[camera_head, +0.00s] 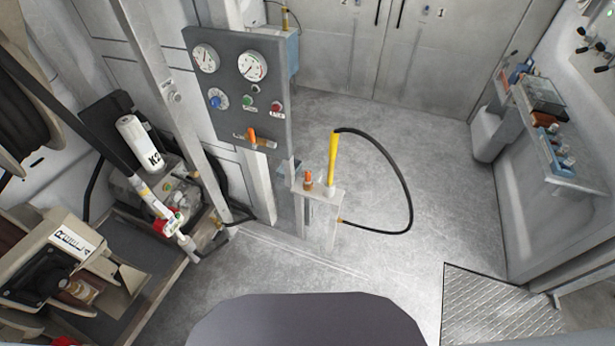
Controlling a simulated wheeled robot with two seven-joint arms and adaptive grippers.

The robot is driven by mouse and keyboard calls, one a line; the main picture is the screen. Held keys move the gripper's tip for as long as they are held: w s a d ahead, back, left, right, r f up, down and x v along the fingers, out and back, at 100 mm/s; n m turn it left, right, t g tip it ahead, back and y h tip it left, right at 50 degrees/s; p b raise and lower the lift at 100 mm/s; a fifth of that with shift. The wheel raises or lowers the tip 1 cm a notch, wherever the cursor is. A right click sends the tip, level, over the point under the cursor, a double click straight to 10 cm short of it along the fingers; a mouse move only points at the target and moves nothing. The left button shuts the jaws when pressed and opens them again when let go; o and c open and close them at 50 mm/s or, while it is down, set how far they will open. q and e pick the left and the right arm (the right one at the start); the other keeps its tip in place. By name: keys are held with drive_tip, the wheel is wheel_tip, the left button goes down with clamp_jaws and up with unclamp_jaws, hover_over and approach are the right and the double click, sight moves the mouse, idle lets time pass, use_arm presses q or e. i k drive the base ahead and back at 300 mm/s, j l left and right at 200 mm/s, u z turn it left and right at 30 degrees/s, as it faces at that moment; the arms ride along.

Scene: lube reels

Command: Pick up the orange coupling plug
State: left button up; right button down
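A small upright orange plug (308,181) stands on top of a narrow grey stand (322,192) in the middle of the view. It looks like the orange coupling plug, though it is small here. A second orange piece (252,136) sits low on the grey gauge panel (231,115), and I cannot tell whether it is a handle or a plug. Neither of my grippers is in view.
A yellow upright rod (333,160) stands right of the plug, with a black hose (408,190) looping right. Machinery with a white K2 cylinder (140,143) fills the left. A shelf (552,140) holds items at right. Floor (420,130) behind is clear.

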sight(308, 179)
drive_tip(key=i+l+u, duration=0.35)
drive_tip(key=l, duration=0.55)
drive_tip(key=i+l+u, duration=0.1)
drive_tip(key=l+u, duration=0.3)
drive_tip(key=l, duration=0.55)
drive_tip(key=l+u, duration=0.35)
drive_tip(key=l, duration=0.6)
